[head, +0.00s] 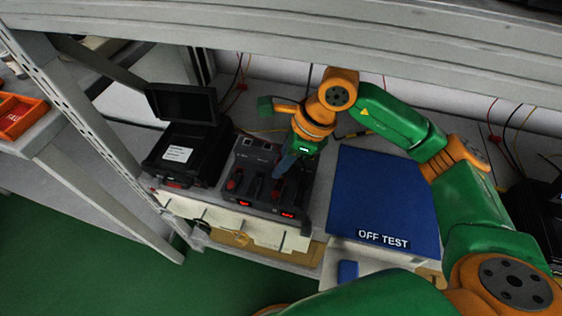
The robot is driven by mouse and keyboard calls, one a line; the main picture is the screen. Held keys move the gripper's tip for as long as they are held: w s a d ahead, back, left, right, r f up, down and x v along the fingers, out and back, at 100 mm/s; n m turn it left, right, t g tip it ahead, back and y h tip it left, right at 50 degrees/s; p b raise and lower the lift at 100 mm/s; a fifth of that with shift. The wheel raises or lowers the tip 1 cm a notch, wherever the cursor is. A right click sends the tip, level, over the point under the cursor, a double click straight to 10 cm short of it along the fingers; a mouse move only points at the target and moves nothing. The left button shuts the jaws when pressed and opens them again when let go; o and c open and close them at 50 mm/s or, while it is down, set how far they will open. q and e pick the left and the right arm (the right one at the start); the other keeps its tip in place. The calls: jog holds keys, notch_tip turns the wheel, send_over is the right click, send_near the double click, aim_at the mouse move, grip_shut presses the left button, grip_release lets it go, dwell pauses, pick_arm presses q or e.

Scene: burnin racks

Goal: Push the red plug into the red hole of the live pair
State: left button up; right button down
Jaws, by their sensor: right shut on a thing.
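The dark instrument unit (266,158) stands on the bench shelf, with two dark panels side by side and lit red displays (287,215) at their front edges. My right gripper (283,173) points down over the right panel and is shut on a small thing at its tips. A red plug (277,187) shows at the fingertips, low over that panel. Whether it touches or enters a hole is too small to tell. Another red piece (232,185) sits on the left panel. The holes are not clear. My left gripper is not in view.
A black case (182,154) with a raised screen stands left of the unit. A blue mat (384,200) marked OFF TEST lies to its right, bare. A rack beam (300,40) crosses above. Thin cables hang along the back wall. An orange bin (18,115) is at far left.

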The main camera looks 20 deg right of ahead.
jog(key=shift+f+b, duration=0.45)
jog(key=shift+b, duration=0.6)
dwell(1.8)
jog(key=shift+f+b, duration=0.9)
jog(key=shift+b, duration=0.1)
dwell(1.1)
